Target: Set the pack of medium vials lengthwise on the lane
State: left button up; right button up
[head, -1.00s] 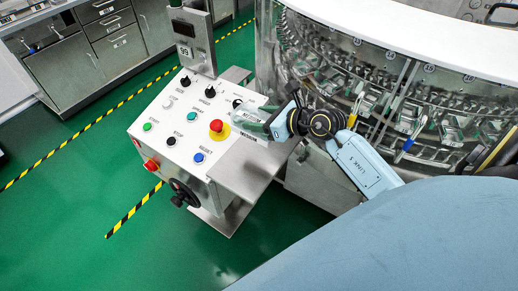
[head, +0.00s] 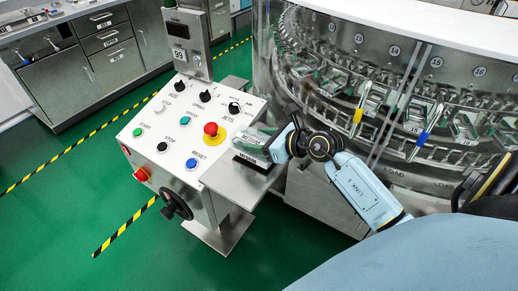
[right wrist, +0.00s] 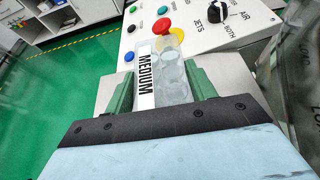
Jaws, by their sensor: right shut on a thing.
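The pack of medium vials (right wrist: 172,78) is a clear block of glass vials with a white MEDIUM label (right wrist: 146,77). My right gripper (right wrist: 163,88) is shut on the pack, with a green finger on each side. I cannot tell whether the pack touches the shelf. I cannot make out the lane for certain. My left gripper is not in view.
The control panel (head: 172,128) with buttons and a red emergency stop (head: 211,130) stands close left of the gripper. The steel shelf (head: 240,184) is bare in front. The round washer (head: 345,80), with clear guard and LOAD marking (head: 394,172), stands right. Cabinets (head: 70,75) are behind.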

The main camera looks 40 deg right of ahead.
jog(key=shift+d+f+b, duration=0.15)
jog(key=shift+f+b, duration=0.15)
jog(key=shift+f, duration=0.4)
jog(key=shift+d+f, duration=0.1)
jog(key=shift+d, duration=0.1)
jog(key=shift+a, duration=0.1)
jog(key=shift+f, duration=0.25)
jog(key=o, duration=1.1)
jog(key=shift+c, duration=0.2)
